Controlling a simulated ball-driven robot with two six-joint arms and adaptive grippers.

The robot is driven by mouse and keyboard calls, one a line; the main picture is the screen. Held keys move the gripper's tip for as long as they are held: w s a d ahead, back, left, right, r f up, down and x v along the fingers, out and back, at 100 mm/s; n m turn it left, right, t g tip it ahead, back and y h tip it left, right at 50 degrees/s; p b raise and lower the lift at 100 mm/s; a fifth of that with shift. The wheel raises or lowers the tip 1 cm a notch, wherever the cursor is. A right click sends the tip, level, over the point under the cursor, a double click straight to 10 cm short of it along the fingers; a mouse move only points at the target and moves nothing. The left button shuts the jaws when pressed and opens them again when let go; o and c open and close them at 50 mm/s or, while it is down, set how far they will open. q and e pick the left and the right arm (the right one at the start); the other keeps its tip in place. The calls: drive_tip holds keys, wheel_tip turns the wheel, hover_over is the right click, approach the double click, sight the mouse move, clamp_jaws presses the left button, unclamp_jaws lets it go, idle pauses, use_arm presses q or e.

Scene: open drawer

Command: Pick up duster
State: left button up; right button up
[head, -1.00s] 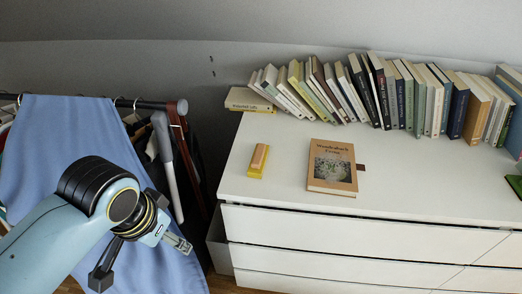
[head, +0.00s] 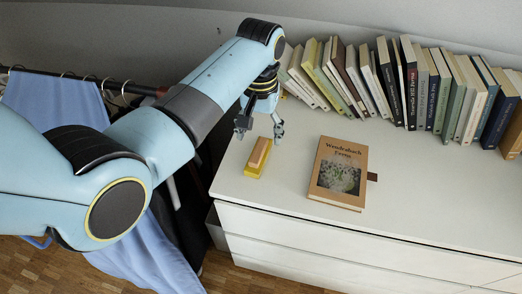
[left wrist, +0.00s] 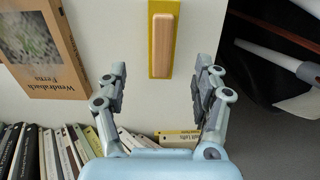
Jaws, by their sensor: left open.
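The duster (head: 258,158) has a wooden top on a yellow base and lies on the white dresser top near its left end. In the left wrist view the duster (left wrist: 164,38) is upright in the picture, just beyond the fingertips and between their lines. My left gripper (head: 261,134) is open and empty, with its fingers pointing down at the far end of the duster. Contact with the duster does not show. My right gripper is in neither view.
A tan book (head: 339,172) lies flat to the right of the duster. A row of leaning books (head: 410,85) stands along the back of the dresser (head: 300,214). A clothes rack with a blue cloth (head: 60,98) is at the left. The dresser front is clear.

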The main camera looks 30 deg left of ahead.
sight(259, 151)
use_arm(q)
wheel_tip(259, 151, down, 2)
drive_tip(key=shift+w+f, duration=0.1)
drive_tip(key=shift+f, duration=0.35)
drive_tip(key=f, duration=0.2)
drive_tip(key=s+f, duration=0.1)
drive_tip(key=shift+a+f, duration=0.1)
drive_tip(key=shift+f, duration=0.25)
drive_tip(key=shift+w+f, duration=0.15)
drive_tip(key=shift+f, duration=0.35)
drive_tip(key=c, duration=1.3)
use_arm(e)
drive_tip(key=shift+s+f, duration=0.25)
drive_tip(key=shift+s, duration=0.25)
use_arm(q)
drive_tip(key=shift+r, duration=0.15)
